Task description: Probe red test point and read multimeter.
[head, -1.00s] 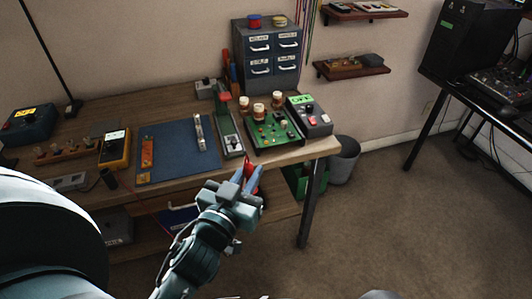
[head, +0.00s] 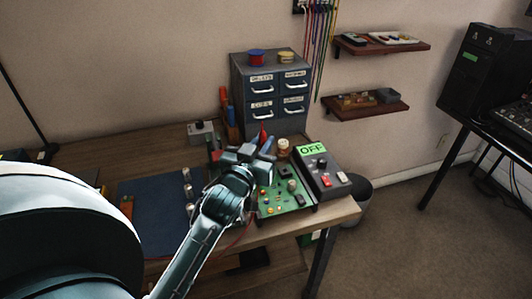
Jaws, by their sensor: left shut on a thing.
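My left gripper (head: 250,152) is shut on a red probe (head: 263,134), held above the back left part of the green circuit board (head: 285,200). A pointed red part of the probe shows above the fingers; its contact end is hidden. A red lead (head: 238,240) hangs behind my left arm. Several small coloured parts show on the board, but I cannot tell which is the red test point. The multimeter is not visible; my left arm covers much of the left side of the bench. My right gripper is not in view.
A grey box (head: 323,178) with a green "OFF" display and a red switch stands right of the board. A drawer cabinet (head: 268,95) stands behind it. A blue mat (head: 150,190) lies left. A bin (head: 360,200) stands beyond the bench's right end.

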